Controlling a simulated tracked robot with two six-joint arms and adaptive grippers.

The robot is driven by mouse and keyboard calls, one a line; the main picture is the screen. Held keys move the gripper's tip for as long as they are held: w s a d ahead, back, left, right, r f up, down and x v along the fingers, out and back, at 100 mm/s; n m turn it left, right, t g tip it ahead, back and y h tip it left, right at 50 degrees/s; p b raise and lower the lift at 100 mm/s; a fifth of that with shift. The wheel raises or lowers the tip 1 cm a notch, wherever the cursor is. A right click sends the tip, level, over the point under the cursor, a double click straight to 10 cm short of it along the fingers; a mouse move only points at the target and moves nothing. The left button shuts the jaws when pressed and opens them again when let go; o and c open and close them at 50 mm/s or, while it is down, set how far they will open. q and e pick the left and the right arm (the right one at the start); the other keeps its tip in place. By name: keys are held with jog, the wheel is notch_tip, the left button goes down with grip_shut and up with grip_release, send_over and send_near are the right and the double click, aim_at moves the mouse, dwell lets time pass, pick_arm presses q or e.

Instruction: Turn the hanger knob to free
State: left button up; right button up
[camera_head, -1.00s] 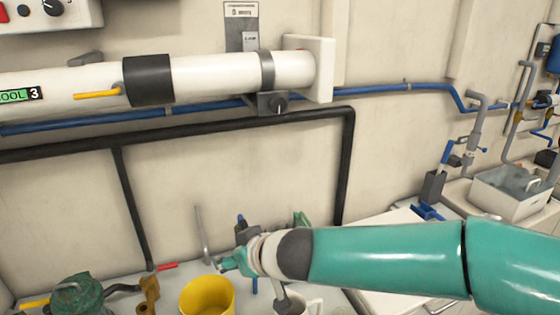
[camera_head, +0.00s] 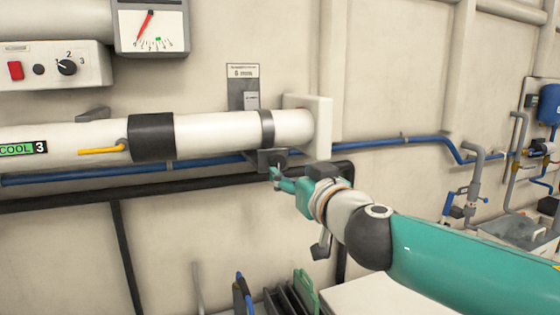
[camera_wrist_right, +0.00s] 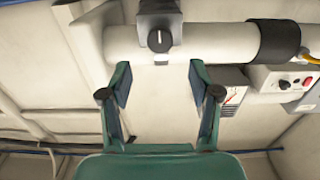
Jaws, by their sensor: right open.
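The hanger knob (camera_wrist_right: 160,38) is a round black knob with a white pointer line, on a dark grey bracket (camera_wrist_right: 159,12) of the white pipe (camera_wrist_right: 219,43). In the right wrist view the line stands vertical in the picture. In the head view the bracket (camera_head: 267,158) hangs under the grey clamp band (camera_head: 267,128), and my gripper and wrist hide the knob. My right gripper (camera_head: 276,180) is just in front of the bracket. In the right wrist view the gripper (camera_wrist_right: 159,76) is open and empty, its fingers apart and the knob beyond the gap. My left gripper is not in view.
A blue pipe (camera_head: 390,143) and a black rail (camera_head: 210,184) run along the wall near the bracket. A white end plate (camera_head: 318,128) is right of the clamp. A control box (camera_head: 52,66) and a dial gauge (camera_head: 152,28) are at upper left. A label (camera_head: 242,72) is above.

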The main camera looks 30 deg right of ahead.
aim_at(279, 162)
jog(key=p+x, duration=0.1)
jog(key=x, duration=0.7)
jog(key=shift+w+d, duration=0.1)
jog(key=c, duration=1.1)
